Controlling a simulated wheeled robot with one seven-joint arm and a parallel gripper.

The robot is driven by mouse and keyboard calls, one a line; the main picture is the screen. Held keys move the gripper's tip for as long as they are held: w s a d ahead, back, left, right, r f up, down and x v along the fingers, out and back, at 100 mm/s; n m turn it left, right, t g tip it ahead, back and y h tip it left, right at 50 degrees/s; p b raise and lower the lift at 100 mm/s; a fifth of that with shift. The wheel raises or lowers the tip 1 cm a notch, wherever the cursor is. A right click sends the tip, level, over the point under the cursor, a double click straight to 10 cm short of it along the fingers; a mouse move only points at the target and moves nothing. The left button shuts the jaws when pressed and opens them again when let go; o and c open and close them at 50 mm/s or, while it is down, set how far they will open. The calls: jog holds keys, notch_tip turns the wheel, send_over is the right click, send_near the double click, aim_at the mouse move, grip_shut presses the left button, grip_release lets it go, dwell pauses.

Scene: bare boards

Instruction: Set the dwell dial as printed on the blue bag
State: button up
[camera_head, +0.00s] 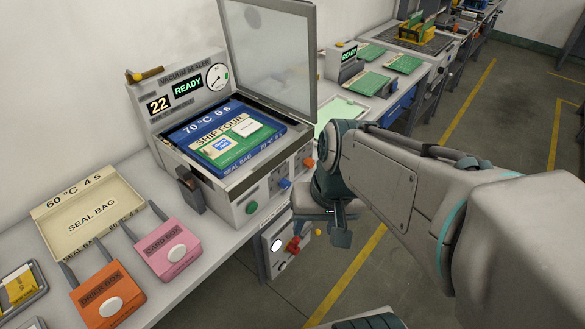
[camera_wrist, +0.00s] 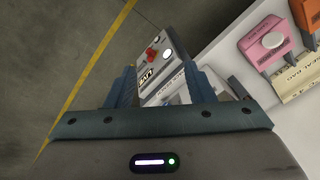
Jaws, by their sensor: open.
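The blue bag (camera_head: 193,124) lies in the open vacuum sealer (camera_head: 160,112), printed "70 °C 6 s", with a green board marked "SHIP FOUR" on it. The sealer's front has a green button (camera_head: 251,208), a blue knob (camera_head: 285,183) and an orange knob (camera_head: 308,162). I cannot read which is the dwell dial. A lower panel has a red knob (camera_head: 293,245) and a white button (camera_head: 275,245). My gripper (camera_head: 336,222) is open and empty, in front of the sealer's right side. In the wrist view the red knob (camera_wrist: 152,54) shows beyond my gripper (camera_wrist: 163,82).
The sealer's clear lid (camera_head: 270,50) stands raised. The floor (camera_head: 350,285) in front is clear.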

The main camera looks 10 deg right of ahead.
jog(key=w+a+f+m+g+y+b, duration=0.25)
jog(key=f+m+y+b, duration=0.2)
jog(key=f, duration=0.45)
jog(key=m+t+y+b, duration=0.5)
jog(key=m+t+b, duration=0.4)
jog(key=m+t, duration=0.95)
send_near(288, 187)
jog(key=w+a+g, duration=0.1)
jog(key=w, duration=0.1)
jog(key=w+a+r+m+g, duration=0.1)
jog(key=w+a, duration=0.1)
jog(key=w, duration=0.1)
jog(key=w+a+r+m+g, duration=0.1)
jog(key=w, duration=0.2)
jog(key=shift+a+r, duration=0.15)
jog(key=shift+a, duration=0.15)
jog(key=c, duration=1)
